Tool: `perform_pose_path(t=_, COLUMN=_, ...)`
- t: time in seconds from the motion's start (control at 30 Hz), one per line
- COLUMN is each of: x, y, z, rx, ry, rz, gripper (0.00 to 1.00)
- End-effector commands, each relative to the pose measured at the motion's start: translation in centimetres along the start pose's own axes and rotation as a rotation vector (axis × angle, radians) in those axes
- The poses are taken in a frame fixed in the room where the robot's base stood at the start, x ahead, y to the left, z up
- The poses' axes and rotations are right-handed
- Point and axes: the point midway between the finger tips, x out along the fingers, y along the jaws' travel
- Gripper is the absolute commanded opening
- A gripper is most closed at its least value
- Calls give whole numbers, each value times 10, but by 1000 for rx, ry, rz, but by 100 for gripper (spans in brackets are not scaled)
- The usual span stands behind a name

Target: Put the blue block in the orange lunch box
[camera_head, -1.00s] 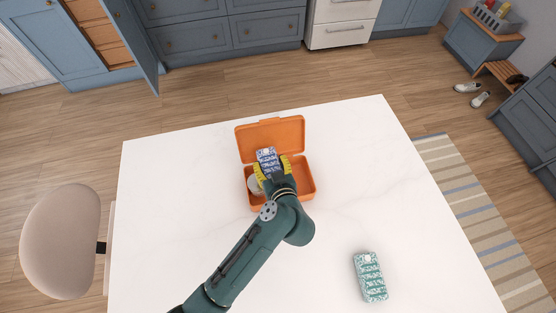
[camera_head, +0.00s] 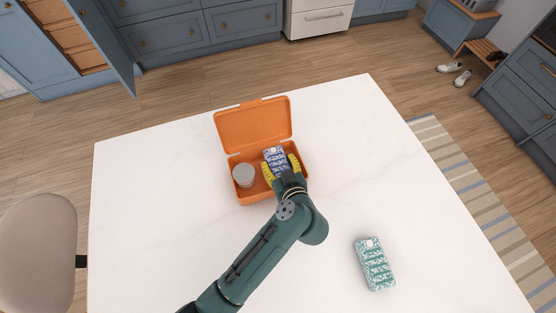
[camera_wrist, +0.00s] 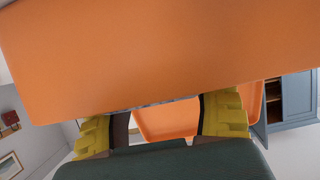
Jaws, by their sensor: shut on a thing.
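The orange lunch box (camera_head: 253,126) stands open on the white table, its lid raised at the back. My gripper (camera_head: 281,167) is shut on the blue block (camera_head: 275,154), a blue-and-white patterned piece with a pale spot on top. The block is over the right part of the box's tray, and I cannot tell whether it touches the floor of the box. In the wrist view, my yellow fingers (camera_wrist: 160,123) stand on either side, a large orange surface (camera_wrist: 160,55) fills the top, and the block is mostly hidden.
A grey round can (camera_head: 243,175) stands in the left part of the box, beside my gripper. A teal patterned block (camera_head: 375,265) lies on the white table (camera_head: 160,210) at the front right. The rest of the tabletop is clear.

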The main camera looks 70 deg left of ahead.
Motion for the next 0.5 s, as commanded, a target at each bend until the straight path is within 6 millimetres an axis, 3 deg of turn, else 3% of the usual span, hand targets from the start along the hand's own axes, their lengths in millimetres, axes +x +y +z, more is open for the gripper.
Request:
perform_pose_path(t=0.1, x=4, y=0, z=10, rx=-1, ry=2, rz=1, gripper=22)
perform_pose_path(t=0.5, x=4, y=0, z=10, rx=-1, ry=2, rz=1, gripper=22)
